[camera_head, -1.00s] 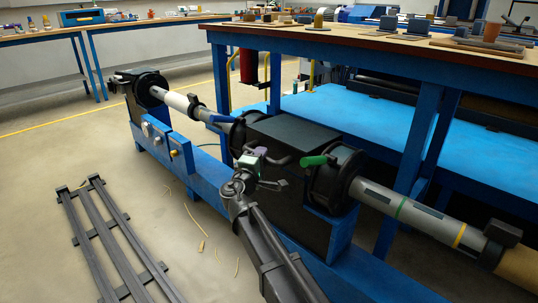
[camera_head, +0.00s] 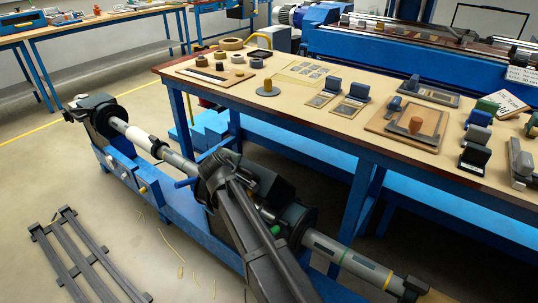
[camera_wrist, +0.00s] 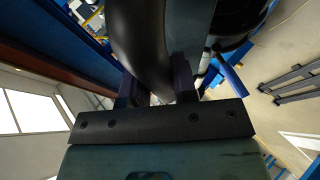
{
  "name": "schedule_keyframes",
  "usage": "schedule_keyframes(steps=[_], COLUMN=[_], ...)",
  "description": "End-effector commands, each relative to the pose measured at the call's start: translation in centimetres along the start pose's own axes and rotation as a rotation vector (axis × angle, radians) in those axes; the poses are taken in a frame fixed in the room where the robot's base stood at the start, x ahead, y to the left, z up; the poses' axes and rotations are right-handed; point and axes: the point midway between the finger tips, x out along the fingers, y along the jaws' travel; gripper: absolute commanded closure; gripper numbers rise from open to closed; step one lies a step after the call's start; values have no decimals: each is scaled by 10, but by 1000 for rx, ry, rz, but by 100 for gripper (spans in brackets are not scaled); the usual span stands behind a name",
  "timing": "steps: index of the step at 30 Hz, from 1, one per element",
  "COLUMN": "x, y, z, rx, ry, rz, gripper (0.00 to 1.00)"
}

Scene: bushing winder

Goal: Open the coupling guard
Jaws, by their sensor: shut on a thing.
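The coupling guard (camera_head: 276,188) is a dark cover at the middle of the blue winder. My arm hides much of it in the head view, and its lid appears raised and tilted, though the exact angle is unclear. My gripper (camera_head: 222,165) is at the guard's upper side. In the wrist view my gripper (camera_wrist: 157,90) is shut on the guard's thick dark curved handle (camera_wrist: 138,45), which runs up between the fingers. A flat grey-green panel (camera_wrist: 190,35) stands close beside the handle.
A blue lever (camera_head: 187,182) and a green lever (camera_head: 275,230) sit on either side of the guard. A workbench (camera_head: 300,110) with several small parts stands close behind the winder. A dark rack (camera_head: 80,262) lies on the floor at left. Floor between is mostly clear.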

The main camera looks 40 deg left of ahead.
Motion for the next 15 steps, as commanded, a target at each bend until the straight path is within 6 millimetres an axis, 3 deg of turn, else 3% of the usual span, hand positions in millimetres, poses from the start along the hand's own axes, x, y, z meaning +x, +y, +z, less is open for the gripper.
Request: schedule_keyframes(steps=[1, 6, 15], x=[-8, -1, 6], y=[13, 36, 59], z=[-10, -7, -3], rx=[-1, 0, -2], ry=[8, 8, 8], rz=[-15, -18, -16], gripper=[100, 100, 100])
